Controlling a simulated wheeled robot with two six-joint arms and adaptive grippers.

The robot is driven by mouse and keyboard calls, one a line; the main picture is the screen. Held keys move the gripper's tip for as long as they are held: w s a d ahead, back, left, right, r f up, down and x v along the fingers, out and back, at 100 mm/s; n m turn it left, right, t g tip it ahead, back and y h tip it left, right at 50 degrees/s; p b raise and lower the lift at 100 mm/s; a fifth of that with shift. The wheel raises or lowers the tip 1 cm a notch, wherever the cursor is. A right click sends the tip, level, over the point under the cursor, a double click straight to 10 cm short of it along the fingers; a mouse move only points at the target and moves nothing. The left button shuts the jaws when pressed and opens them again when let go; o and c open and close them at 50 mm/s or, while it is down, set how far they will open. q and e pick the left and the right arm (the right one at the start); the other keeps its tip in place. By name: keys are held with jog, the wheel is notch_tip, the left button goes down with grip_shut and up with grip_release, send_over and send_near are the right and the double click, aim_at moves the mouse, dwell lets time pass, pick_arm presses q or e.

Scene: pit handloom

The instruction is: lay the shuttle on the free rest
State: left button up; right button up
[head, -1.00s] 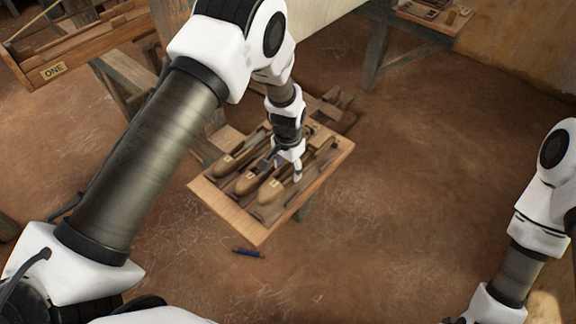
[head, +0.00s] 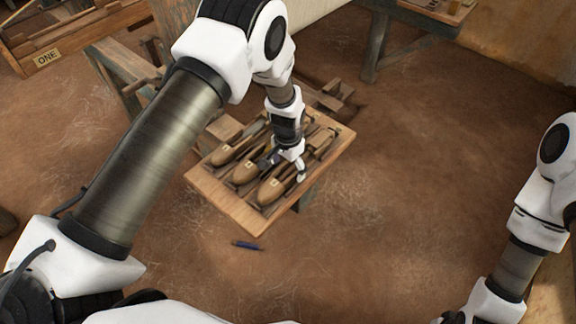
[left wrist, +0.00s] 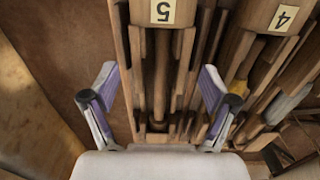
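Several brown wooden shuttles lie side by side on a tilted-looking wooden tray (head: 225,201) in the head view. The nearest, rightmost shuttle (head: 272,190) shows in the left wrist view as the wood (left wrist: 160,42) with a pale label "5". A shuttle labelled "4" (left wrist: 262,14) lies beside it. My left gripper (head: 300,172) is over the tray at the rightmost shuttle. In the left wrist view its fingers (left wrist: 160,88) are apart, one on each side of the shuttle marked 5, with gaps visible. I cannot make out an empty rest.
A wooden piece labelled ONE (head: 46,57) stands at the upper left. A wooden bench (head: 415,17) stands at the upper right. The floor right of the tray is clear.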

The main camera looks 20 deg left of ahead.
pick_arm(q)
notch_tip(320, 180, up, 8)
jog(key=p, duration=0.6)
dwell(0.4)
